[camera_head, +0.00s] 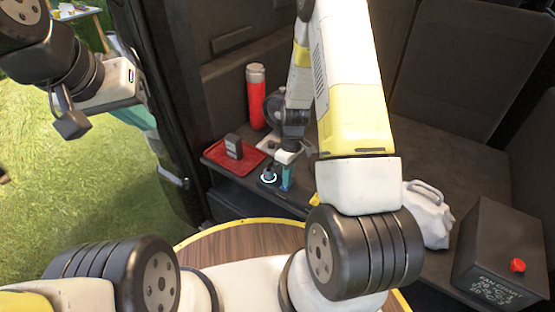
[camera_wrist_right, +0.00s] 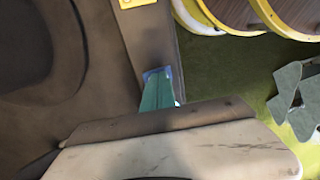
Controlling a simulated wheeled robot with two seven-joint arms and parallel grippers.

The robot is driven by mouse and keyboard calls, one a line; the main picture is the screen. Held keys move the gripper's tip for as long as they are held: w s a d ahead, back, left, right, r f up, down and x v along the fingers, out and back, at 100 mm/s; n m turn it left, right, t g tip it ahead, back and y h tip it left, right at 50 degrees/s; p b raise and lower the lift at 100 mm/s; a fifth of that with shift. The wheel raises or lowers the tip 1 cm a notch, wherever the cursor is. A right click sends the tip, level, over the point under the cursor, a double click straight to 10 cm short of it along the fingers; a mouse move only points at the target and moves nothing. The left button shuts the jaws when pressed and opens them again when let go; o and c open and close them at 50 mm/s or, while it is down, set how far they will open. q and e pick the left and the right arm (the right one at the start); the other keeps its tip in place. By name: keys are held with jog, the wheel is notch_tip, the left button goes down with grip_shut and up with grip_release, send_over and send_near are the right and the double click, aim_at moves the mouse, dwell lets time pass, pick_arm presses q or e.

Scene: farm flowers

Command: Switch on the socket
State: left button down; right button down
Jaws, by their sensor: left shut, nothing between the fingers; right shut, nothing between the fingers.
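A small dark round device with a pale lit ring (camera_head: 268,178), seemingly the socket, sits on the dark ledge. My right gripper (camera_head: 286,184) reaches down just right of it. Its teal fingers are shut with nothing between them. In the right wrist view the shut fingers (camera_wrist_right: 157,95) point at the dark ledge edge; I cannot make out the socket there. Whether the fingertips touch the ledge is unclear. My left gripper (camera_head: 130,110) is raised at the left, shut and empty, far from the socket.
A red tray (camera_head: 222,160) holding a small dark box (camera_head: 233,146) and a red bottle (camera_head: 256,97) stand behind the socket. A white bag (camera_head: 428,214) and a black box with a red knob (camera_head: 505,254) lie to the right. A round wooden table (camera_head: 243,238) is in front.

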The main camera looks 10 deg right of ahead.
jog(key=shift+r, duration=0.5)
notch_tip(320, 180, up, 13)
jog(key=s+a, duration=0.1)
jog(key=shift+s+a, duration=0.1)
notch_tip(320, 180, up, 15)
jog(key=m+t, duration=0.3)
jog(key=m, duration=0.1)
send_over(284, 188)
jog(key=s, duration=0.5)
jog(key=s+r+m+t+y, duration=0.1)
jog(key=s+r+m+t, duration=0.3)
jog(key=s+r, duration=0.6)
jog(key=shift+s+r, duration=0.2)
jog(key=shift+s, duration=0.9)
jog(key=shift+a, duration=0.1)
